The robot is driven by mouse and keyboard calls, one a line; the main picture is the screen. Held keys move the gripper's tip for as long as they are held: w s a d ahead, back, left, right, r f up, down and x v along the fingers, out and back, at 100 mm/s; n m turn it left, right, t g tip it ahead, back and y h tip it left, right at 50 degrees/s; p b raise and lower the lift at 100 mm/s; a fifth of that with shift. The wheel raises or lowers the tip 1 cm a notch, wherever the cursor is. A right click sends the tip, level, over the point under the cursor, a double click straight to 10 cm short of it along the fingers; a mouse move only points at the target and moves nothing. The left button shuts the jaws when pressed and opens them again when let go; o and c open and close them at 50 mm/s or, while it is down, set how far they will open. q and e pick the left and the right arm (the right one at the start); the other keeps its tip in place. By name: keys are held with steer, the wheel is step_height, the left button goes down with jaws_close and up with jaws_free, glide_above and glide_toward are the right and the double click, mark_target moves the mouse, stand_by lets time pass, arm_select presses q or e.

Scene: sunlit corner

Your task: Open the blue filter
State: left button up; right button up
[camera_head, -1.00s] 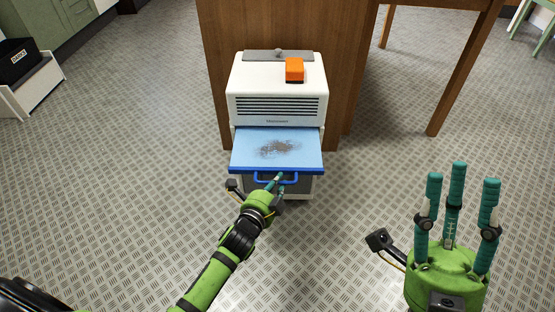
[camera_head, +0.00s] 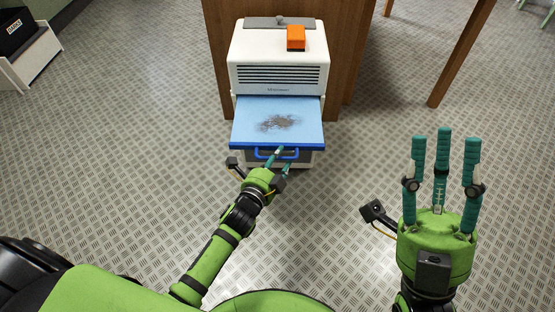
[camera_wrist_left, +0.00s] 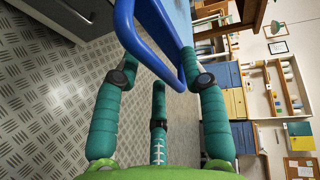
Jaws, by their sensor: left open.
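The blue filter (camera_head: 277,122) is a light-blue tray with a dark dirt patch on top, slid well out from the front of a white machine (camera_head: 278,60). Its dark-blue handle (camera_head: 262,153) hangs at the front edge. My left gripper (camera_head: 279,160) is at the handle with its fingers open. In the left wrist view, the blue handle (camera_wrist_left: 146,45) passes between the spread teal fingers of the left gripper (camera_wrist_left: 158,95). My right gripper (camera_head: 443,150) is at the right, fingers spread and pointing up, empty and apart from the machine.
An orange block (camera_head: 296,38) sits on top of the machine. A brown wooden cabinet (camera_head: 350,50) stands behind it, and a table leg (camera_head: 461,55) is at the right. A white bench with a black box (camera_head: 17,35) is at far left. Metal floor around is free.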

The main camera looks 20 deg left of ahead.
arm_select(q)
steer(key=v, duration=1.2)
